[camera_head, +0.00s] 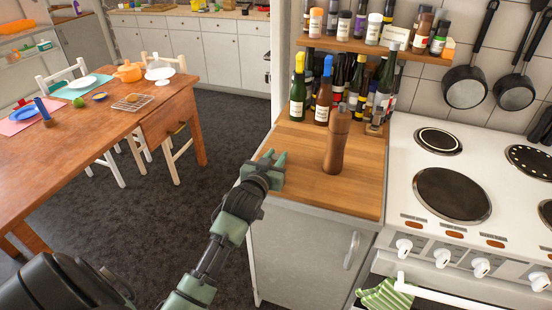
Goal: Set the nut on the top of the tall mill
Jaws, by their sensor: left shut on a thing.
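The tall mill (337,145) is a dark brown wooden grinder with a narrow waist and a small top. It stands upright on the wooden worktop (300,187), left of the cooker. My left gripper (272,158) is at the worktop's left edge, left of the mill and clearly apart from it. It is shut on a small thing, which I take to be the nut. The fingers and wrist hide that thing, so I cannot make out its shape. I see no other nut on the worktop. My right gripper is not in view.
Several bottles (323,92) stand close behind the mill, under a spice shelf (355,46). The white cooker (405,150) is to the right. Bare worktop lies around the mill's front and left. A dining table (100,130) stands far left.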

